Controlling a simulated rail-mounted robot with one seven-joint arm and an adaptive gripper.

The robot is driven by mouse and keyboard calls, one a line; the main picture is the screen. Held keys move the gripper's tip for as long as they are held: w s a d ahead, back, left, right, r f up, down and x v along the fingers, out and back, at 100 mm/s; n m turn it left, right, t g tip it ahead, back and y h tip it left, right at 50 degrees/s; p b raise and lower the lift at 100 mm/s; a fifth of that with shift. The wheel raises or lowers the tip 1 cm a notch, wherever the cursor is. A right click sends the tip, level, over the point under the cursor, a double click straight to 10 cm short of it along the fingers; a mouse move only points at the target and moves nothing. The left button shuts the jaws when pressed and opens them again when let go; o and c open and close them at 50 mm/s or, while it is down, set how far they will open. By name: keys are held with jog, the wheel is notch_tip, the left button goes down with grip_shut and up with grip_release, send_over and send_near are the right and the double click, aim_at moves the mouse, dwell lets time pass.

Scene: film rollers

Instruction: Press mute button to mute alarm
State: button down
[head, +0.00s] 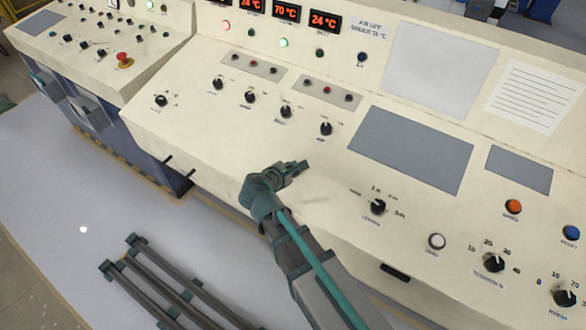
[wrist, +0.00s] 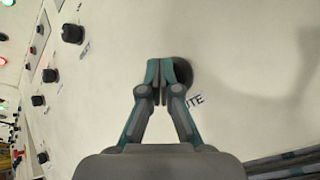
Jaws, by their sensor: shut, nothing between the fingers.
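In the wrist view, a dark round shape (wrist: 183,72), seemingly the mute button, sits just behind and right of my fingertips. They cover part of it. Beside it is a label (wrist: 194,102) whose visible letters read "UTE". My gripper (wrist: 167,70) is shut and empty, its fingertips overlapping the dark shape. I cannot tell whether they touch it. In the head view, my gripper (head: 302,166) is over the cream panel (head: 215,132), near its middle, and hides the button.
Rotary knobs (head: 326,129) lie behind my gripper. To its right are a black selector knob (head: 378,206), a white button (head: 437,241), an orange button (head: 513,206) and a blue button (head: 571,232). Temperature displays (head: 287,12) are lit at the back. The panel around my fingertips is mostly bare.

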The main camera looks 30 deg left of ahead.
jog(key=shift+f, duration=0.2)
dwell(0.5)
jog(key=shift+s+r+p, duration=0.15)
jog(key=shift+r+p, duration=0.35)
jog(key=shift+r, duration=0.4)
jog(key=r+p, duration=0.1)
jog(key=r, duration=0.1)
jog(key=s+r+p, duration=0.1)
jog(key=r+p, duration=0.1)
jog(key=r, duration=0.1)
jog(key=shift+f, duration=0.1)
dwell(0.6)
